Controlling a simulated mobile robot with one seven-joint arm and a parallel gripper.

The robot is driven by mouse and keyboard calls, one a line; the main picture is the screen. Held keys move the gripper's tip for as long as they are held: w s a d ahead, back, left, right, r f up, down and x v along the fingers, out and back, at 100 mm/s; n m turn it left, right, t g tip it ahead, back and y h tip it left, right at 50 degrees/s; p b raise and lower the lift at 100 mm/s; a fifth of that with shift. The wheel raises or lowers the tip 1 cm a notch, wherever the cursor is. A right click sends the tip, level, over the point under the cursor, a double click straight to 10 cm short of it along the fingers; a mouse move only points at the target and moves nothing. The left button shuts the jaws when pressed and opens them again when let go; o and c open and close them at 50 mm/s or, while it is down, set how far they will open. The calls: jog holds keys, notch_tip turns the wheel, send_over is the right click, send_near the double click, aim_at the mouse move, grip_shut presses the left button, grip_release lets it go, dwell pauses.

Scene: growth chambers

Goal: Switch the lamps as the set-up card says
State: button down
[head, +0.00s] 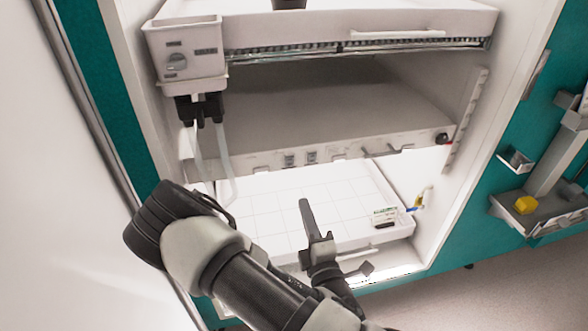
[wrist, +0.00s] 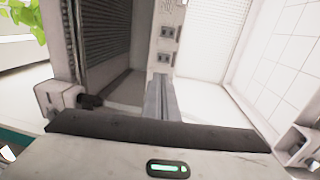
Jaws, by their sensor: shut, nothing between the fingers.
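A pale rail (head: 340,148) runs across the chamber under the middle shelf. Two small rocker switches, one on the left (head: 289,160) and one on the right (head: 312,156), sit side by side on it. They also show in the wrist view, upper (wrist: 167,32) and lower (wrist: 163,57); their positions are too small to read. My gripper (head: 304,203) is shut and empty, below the rail in front of the lit lower bay. In the wrist view its fingertips (wrist: 160,78) point towards the switches, and contact cannot be told. No set-up card can be made out for certain.
A small white and green item (head: 384,213) lies on the gridded white tray (head: 270,215). A dark knob (head: 441,138) is at the rail's right end. A control box (head: 188,55) with a dial hangs upper left. A yellow block (head: 525,204) sits on a side shelf.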

aim_at(290, 159)
jog(key=b+x, duration=0.2)
jog(key=x, duration=1.2)
jog(key=shift+b, duration=0.4)
